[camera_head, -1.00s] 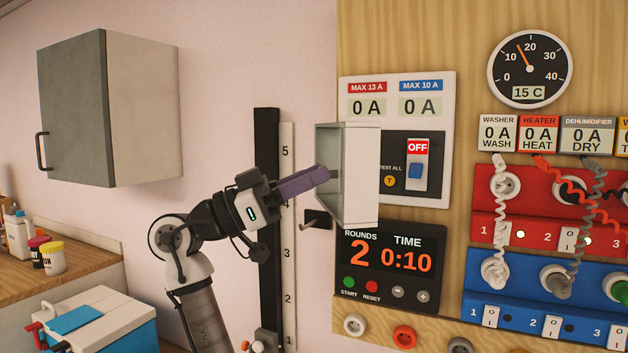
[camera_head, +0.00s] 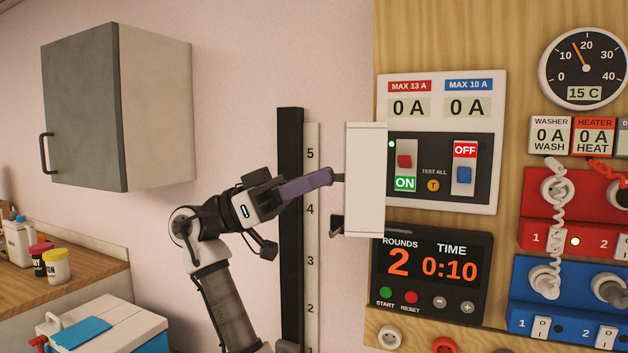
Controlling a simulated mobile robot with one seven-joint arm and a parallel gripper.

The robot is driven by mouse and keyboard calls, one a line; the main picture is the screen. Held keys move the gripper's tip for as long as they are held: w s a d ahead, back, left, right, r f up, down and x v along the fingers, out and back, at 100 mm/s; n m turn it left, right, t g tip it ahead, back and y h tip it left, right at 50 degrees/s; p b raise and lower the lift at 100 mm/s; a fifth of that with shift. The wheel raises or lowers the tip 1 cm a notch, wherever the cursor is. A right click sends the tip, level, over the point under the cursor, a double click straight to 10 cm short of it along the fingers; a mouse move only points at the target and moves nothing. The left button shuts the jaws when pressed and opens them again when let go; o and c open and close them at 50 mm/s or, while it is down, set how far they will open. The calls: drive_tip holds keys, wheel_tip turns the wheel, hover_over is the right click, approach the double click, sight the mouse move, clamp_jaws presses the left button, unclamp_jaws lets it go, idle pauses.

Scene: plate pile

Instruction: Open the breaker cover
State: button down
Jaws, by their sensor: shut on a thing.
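The breaker cover (camera_head: 364,180) is a white box-shaped lid standing out at the left edge of the breaker panel (camera_head: 497,90). It is swung open to the left, so the red switch (camera_head: 404,162) marked ON and the blue switch (camera_head: 465,174) marked OFF are uncovered. My gripper (camera_head: 334,178), with purple fingers, reaches the cover's left side from the left. It is shut on the cover at a small grey part there. The fingertips are small in view and partly hidden by the cover's edge.
A black-and-white scale post (camera_head: 312,230) stands behind my gripper. The timer display (camera_head: 430,268) is just below the panel. A grey wall cabinet (camera_head: 85,105) hangs at left, above a wooden counter (camera_head: 90,280). Sockets with coiled cords (camera_head: 557,215) are at right.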

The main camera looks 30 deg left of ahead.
drive_tip(key=shift+a+g, duration=0.3)
idle(0.4)
drive_tip(key=c, duration=1.3)
unclamp_jaws()
drive_tip(key=shift+o, duration=0.2)
drive_tip(key=b+v, duration=0.3)
drive_tip(key=v, duration=1.1)
drive_tip(key=shift+w+d+f, duration=0.1)
drive_tip(key=shift+w+f, duration=0.1)
